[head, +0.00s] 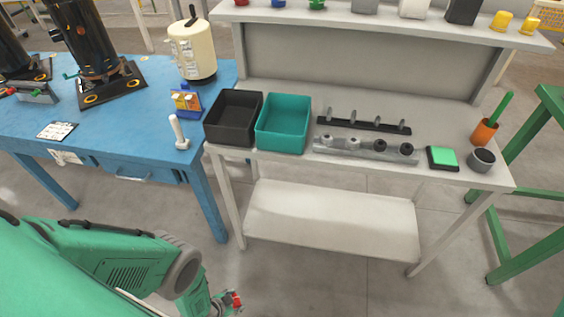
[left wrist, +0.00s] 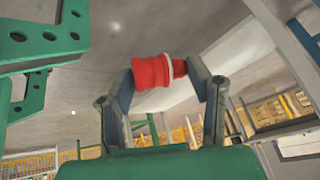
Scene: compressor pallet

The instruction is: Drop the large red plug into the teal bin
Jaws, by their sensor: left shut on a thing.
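The large red plug (left wrist: 152,71) is held between the two fingers of my left gripper (left wrist: 160,80) in the left wrist view. In the head view the red plug (head: 236,299) shows small at the bottom, with my left gripper (head: 226,303) around it, low and in front of the tables. The teal bin (head: 283,124) stands on the left end of the grey workbench, open at the top. No plug shows inside the part of it that I see. My right gripper is in neither view.
A black bin (head: 233,118) stands just left of the teal bin. A grey rail with knobs (head: 365,149) and a black strip with pegs (head: 363,121) lie to its right. A blue table (head: 120,115) adjoins on the left. The bench's lower shelf (head: 333,220) is bare.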

